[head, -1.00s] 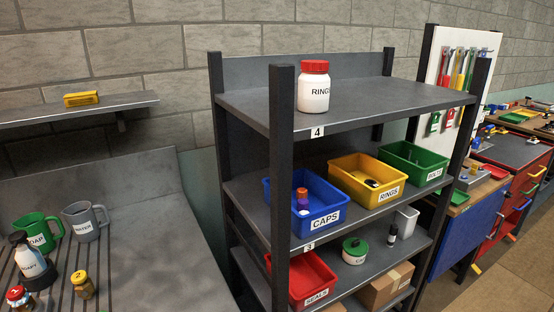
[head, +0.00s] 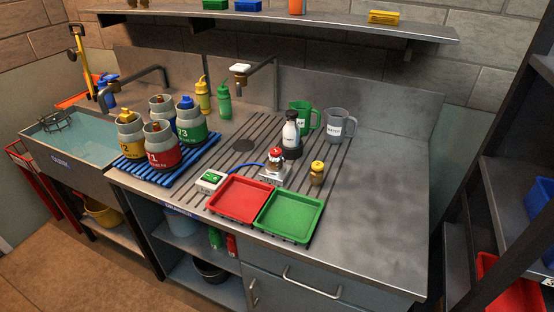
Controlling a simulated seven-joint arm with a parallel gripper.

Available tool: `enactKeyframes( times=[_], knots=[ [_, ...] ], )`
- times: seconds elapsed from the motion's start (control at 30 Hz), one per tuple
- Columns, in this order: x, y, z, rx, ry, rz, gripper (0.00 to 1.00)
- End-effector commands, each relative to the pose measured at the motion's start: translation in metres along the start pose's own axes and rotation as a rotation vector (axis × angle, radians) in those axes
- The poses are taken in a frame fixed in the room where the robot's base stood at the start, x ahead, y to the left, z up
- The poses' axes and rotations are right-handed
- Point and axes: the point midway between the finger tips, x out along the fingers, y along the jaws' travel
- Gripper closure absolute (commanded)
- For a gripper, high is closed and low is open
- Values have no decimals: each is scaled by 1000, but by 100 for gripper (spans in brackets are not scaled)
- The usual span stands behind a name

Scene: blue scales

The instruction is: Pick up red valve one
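A small brass-coloured piece with a red top, which looks like red valve one (head: 275,156), stands on a small white device (head: 273,174) in the middle of the metal counter. Its number is too small to read now. A similar piece with a yellow top (head: 317,173) stands just to its right on the counter. My gripper is not in view.
A red tray (head: 240,200) and a green tray (head: 289,217) lie in front. A white-topped bottle (head: 291,136) and two mugs stand behind. Several labelled jars stand on a blue rack (head: 152,172) at left. The counter's right side (head: 385,200) is clear.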

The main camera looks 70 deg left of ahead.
Motion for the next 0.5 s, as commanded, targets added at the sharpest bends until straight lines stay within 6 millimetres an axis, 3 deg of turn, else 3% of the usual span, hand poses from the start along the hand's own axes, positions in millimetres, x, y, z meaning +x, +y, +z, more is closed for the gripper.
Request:
enactKeyframes(
  times=[0.17, 0.5],
  knots=[
    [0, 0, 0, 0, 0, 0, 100],
    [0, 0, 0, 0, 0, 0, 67]
  ],
)
